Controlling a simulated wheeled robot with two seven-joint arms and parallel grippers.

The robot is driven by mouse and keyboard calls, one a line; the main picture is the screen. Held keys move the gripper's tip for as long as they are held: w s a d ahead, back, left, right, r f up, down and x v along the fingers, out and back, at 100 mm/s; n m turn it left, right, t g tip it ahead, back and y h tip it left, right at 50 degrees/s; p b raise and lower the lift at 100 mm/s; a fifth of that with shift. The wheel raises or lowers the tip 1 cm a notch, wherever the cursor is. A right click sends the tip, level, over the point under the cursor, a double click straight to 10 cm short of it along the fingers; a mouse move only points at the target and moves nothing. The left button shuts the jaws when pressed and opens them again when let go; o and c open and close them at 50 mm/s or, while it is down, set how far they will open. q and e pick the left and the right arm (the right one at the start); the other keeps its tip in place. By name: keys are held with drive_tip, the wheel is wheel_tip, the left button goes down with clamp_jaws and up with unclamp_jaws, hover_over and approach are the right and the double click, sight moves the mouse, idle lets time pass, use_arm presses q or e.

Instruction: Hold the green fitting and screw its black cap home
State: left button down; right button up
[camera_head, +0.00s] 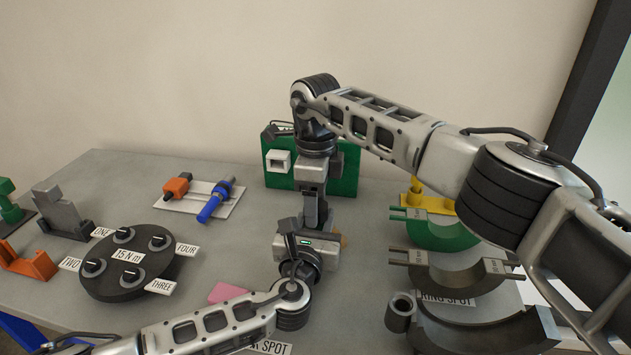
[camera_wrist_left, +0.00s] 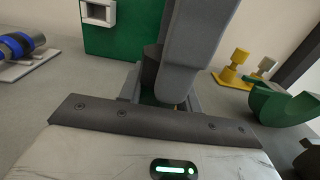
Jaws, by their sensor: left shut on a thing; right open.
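My left gripper (camera_head: 312,226) is shut low over the middle of the table, pointing away from me. What it grips is almost wholly hidden; only a small greenish sliver (camera_wrist_left: 150,101) shows between its jaws in the left wrist view, which fits the green fitting. A dark round piece (camera_wrist_left: 151,62), apparently the black cap, stands just above it, partly covered. My right gripper (camera_head: 315,205) is open and points straight down from above, over the left gripper's fingertips. One of its grey fingers fills the middle of the left wrist view. I cannot tell whether it touches the cap.
A green box (camera_head: 346,178) with a white socket stands close behind the grippers. A round black plate (camera_head: 128,276) with several knobs lies left, a tool tray (camera_head: 222,205) behind it. Half-ring pieces (camera_head: 440,235) and a dark cylinder (camera_head: 399,313) stand right. A pink patch (camera_head: 227,292) lies in front.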

drive_tip(key=shift+f, duration=0.45)
drive_tip(key=c, duration=1)
drive_tip(key=m, duration=0.3)
drive_tip(key=shift+m, duration=0.3)
drive_tip(key=o, duration=1.1)
drive_tip(key=shift+c, duration=0.2)
drive_tip(key=shift+r, duration=2.25)
